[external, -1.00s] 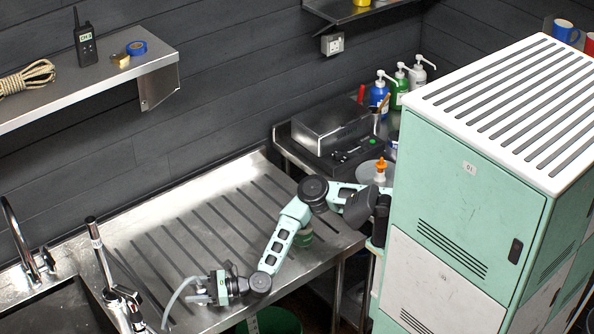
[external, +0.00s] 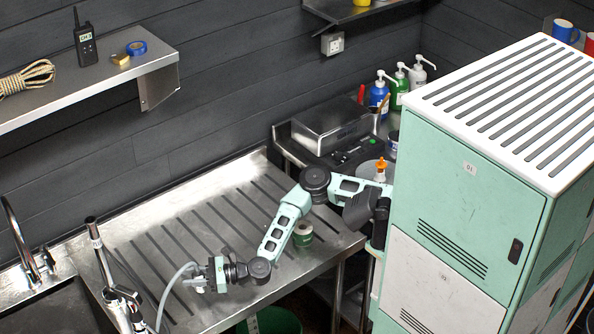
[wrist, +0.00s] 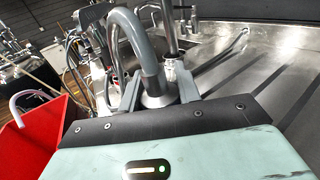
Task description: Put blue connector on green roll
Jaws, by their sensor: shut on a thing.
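My gripper (external: 196,282) is low over the left part of the ribbed steel drainboard (external: 178,240). In the wrist view, its dark fingers (wrist: 159,97) are closed around the grey collar at the end of a curved grey hose (wrist: 138,38). The hose (external: 172,284) arches from my gripper down toward the front edge. I see no clearly blue connector; the held end looks grey. The green roll (external: 303,236) stands on the drainboard to the right, beside my forearm and well apart from my gripper.
The sink (external: 62,305) and tap (external: 30,245) are at the left, with an upright steel spray post (external: 99,255) near my gripper. A red bin (wrist: 42,130) shows in the wrist view. A green cabinet (external: 470,195) stands right. The drainboard's middle is clear.

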